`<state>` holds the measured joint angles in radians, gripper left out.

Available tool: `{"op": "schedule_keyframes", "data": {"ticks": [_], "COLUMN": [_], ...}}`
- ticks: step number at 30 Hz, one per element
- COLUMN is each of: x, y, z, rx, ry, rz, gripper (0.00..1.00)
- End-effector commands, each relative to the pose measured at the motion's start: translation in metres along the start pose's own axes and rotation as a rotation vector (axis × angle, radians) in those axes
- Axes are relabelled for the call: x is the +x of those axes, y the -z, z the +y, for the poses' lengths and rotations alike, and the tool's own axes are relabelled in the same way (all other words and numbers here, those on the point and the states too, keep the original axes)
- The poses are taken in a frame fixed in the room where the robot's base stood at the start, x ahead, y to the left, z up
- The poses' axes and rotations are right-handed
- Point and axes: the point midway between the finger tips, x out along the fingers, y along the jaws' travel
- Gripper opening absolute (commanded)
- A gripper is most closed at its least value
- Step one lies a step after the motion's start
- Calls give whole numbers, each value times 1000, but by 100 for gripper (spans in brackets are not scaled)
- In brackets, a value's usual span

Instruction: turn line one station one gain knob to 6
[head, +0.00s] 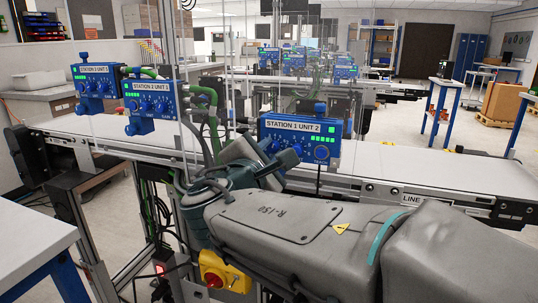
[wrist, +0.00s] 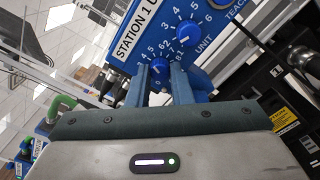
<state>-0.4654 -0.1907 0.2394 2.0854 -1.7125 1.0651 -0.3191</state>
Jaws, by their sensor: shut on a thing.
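A blue control box labelled STATION 1 UNIT 2 (head: 293,126) stands beside the belt in the head view. Its face (wrist: 150,18) fills the top of the wrist view, tilted, with the end of the label cut off. My gripper (wrist: 163,72) is shut on the small dial knob (wrist: 158,66) nearest the station label. Numbers ring this knob, but the fingers cover part of the dial and I cannot read its setting surely. Its name is hidden. A larger numbered knob (wrist: 187,35) sits beside it, untouched. In the head view my gripper (head: 278,163) reaches the box's lower left.
A blue STATION 2 UNIT 1 box (head: 96,70) and another STATION 2 box (head: 150,88) stand at the left. A white conveyor belt (head: 430,170) runs behind my arm. A red button on a yellow housing (head: 213,278) sits below my arm.

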Motion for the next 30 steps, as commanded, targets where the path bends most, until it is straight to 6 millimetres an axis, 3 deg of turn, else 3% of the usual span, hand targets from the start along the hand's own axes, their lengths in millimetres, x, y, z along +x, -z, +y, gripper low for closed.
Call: {"op": "schedule_keyframes", "data": {"ticks": [5,6,8,20,23,30], "x": [0,0,0,-8,-23,-78], "y": [0,0,0,0,-1,-1], "z": [1,1,1,1,2,2], "rx": [0,0,0,-1,0,0], "ry": [-1,-1,-2,-2,-4,-5], "rz": [0,0,0,0,1,1], "gripper": [0,25,41,41,41,41]}}
